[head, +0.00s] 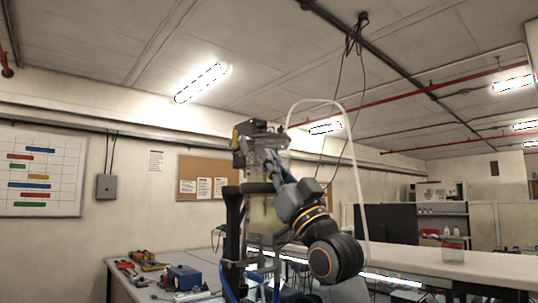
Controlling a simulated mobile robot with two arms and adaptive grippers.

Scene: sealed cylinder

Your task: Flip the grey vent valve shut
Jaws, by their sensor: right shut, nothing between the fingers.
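A clear cylinder (256,214) stands upright in the middle of the head view, with a dark fitting (256,127) on its top. My right gripper (271,154) reaches up from the lower right in front of the cylinder, its fingertips near the upper part just below the top fitting. It is shut with nothing held. I cannot make out the grey vent valve; it is too small or hidden by the gripper. I cannot tell whether the fingers touch the cylinder. My left gripper is not in view.
A black stand (233,235) rises beside the cylinder. A white hose (352,150) arches from the top over to the right. A white counter (480,264) with a clear container (452,252) is at right.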

